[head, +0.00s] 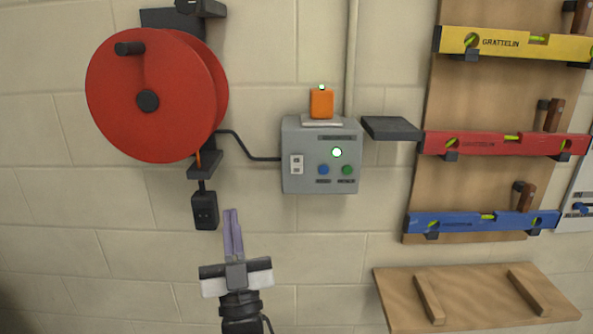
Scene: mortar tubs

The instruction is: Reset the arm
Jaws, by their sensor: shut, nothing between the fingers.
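My gripper (233,212) shows at the lower middle of the head view, pointing up. Its two long purple-grey fingers are together with nothing between them. It is in front of the pale block wall, below and left of the grey control box (291,181). The fingertips appear just right of a hanging black socket (205,211); whether they touch it cannot be told. Below the gripper, part of my dark wrist shows.
A red cable reel (180,100) is at upper left, its cable running to the control box. An orange item (321,105) sits on the box. A black shelf (390,128), yellow, red (500,143) and blue levels on a board, and a wooden ledge (475,297) are right.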

